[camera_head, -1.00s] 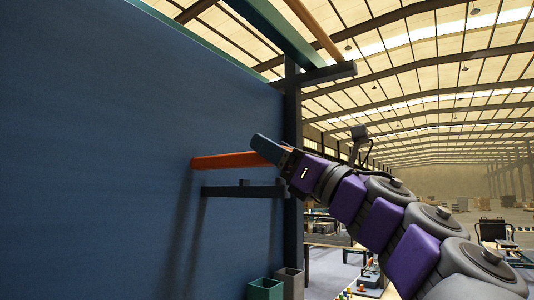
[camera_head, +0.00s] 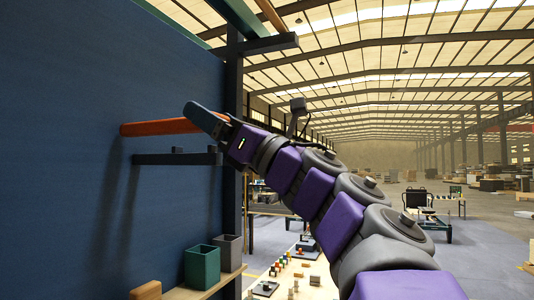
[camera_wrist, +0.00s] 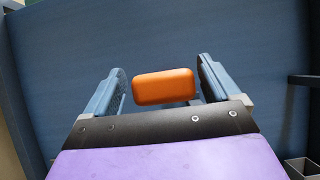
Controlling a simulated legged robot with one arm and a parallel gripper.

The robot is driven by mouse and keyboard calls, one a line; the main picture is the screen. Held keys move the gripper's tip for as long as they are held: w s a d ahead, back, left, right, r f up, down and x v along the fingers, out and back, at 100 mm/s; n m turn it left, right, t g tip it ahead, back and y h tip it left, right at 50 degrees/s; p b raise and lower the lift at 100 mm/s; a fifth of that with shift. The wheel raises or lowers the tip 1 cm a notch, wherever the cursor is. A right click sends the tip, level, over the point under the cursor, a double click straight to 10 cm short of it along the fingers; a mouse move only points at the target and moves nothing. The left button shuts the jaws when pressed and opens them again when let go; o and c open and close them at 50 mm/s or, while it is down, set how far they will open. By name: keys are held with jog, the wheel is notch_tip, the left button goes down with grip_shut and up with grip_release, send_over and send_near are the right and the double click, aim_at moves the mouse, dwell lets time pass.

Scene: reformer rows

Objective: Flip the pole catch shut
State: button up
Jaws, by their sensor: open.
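An orange bar (camera_head: 165,127) stands out in front of the dark blue panel (camera_head: 60,120). I see nothing plainly marked as the pole catch, and I cannot tell whether this bar is part of it. My gripper (camera_head: 207,118) overlaps the bar's right end in the head view. In the wrist view, an orange rounded end (camera_wrist: 165,87) sits between the two blue fingers of my gripper (camera_wrist: 160,75). The jaws are open, with a gap visible on both sides of the orange end. Contact is not visible.
A dark horizontal bracket (camera_head: 175,159) is just below the orange bar. A dark upright post (camera_head: 233,200) stands at the panel's right edge. A green bin (camera_head: 202,266) and a grey bin (camera_head: 229,252) sit on a wooden shelf below. Open hall lies to the right.

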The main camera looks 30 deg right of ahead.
jog(key=v, duration=1.6)
jog(key=shift+d+p, duration=0.3)
jog(key=shift+p, duration=0.15)
